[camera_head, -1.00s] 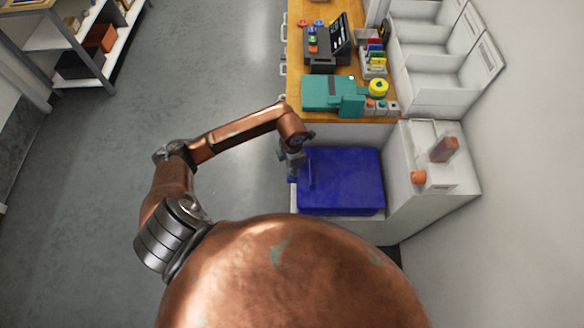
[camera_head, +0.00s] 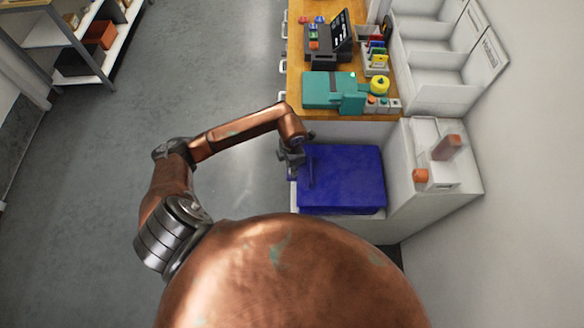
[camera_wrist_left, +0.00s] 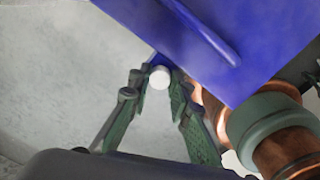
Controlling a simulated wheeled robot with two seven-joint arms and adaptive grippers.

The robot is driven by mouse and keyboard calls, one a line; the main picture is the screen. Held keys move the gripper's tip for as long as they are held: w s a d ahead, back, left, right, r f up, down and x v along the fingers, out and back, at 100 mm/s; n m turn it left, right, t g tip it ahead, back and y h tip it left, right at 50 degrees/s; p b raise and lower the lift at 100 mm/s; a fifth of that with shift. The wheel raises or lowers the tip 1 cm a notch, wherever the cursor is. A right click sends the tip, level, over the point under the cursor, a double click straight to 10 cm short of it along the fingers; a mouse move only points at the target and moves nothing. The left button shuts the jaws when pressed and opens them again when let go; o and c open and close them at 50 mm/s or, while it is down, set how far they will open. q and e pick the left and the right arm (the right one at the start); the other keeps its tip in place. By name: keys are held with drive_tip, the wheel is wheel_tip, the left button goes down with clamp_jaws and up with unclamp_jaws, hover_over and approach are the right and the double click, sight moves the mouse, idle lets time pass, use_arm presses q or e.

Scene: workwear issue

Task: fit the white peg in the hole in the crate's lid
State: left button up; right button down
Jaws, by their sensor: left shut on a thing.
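The blue crate (camera_head: 352,188) with its blue lid stands on a low white surface, right of my left gripper (camera_head: 293,166) in the head view. A raised blue bar runs along the lid (camera_wrist_left: 180,30) in the left wrist view. My left gripper (camera_wrist_left: 158,84) is shut on the white peg (camera_wrist_left: 159,77), whose round white end shows between the fingertips, at the lid's corner in that picture. The hole is not visible, and I cannot tell whether the peg touches the lid.
A wooden bench (camera_head: 350,18) beyond the crate carries a teal device (camera_head: 325,90), a dark screen and small coloured items. White bins (camera_head: 430,60) and a white stand (camera_head: 412,176) with an orange item are on the right. Open floor lies left.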

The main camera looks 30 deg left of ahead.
use_arm(q)
drive_tip(key=shift+f, duration=0.25)
idle(0.4)
drive_tip(key=o, duration=0.7)
drive_tip(key=shift+c, duration=0.2)
drive_tip(key=shift+o, duration=0.8)
drive_tip(key=shift+r, duration=0.15)
